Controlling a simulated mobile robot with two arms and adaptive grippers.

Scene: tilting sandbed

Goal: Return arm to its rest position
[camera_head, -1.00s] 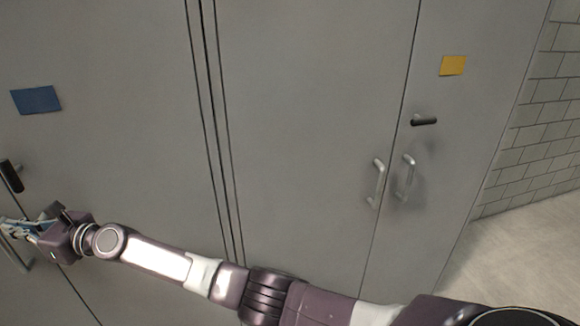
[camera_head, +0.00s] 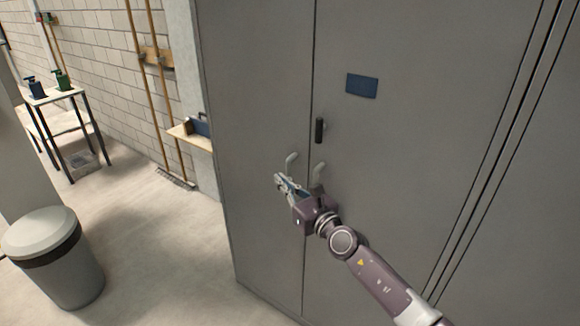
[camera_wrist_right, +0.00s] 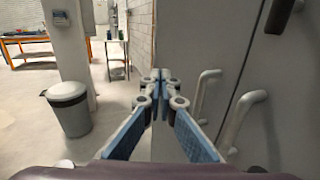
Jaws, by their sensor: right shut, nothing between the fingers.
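My right gripper (camera_head: 283,183) is in front of the grey cabinet (camera_head: 420,130), close to its two pale door handles. In the head view the left handle (camera_head: 292,160) shows just above the fingers, and the right handle (camera_head: 318,174) is partly behind the gripper. In the right wrist view my gripper (camera_wrist_right: 160,82) has its blue fingers together with nothing between them. Both handles stand to the right of the fingers there, and the nearer one (camera_wrist_right: 240,118) looks apart from them. My left gripper is not in view.
A bin with a pale lid (camera_head: 42,234) stands on the floor at left. A small table (camera_head: 55,96) carries pump bottles. A wooden shelf (camera_head: 190,134) and a broom (camera_head: 176,178) are by the brick wall. Open floor lies left of the cabinet.

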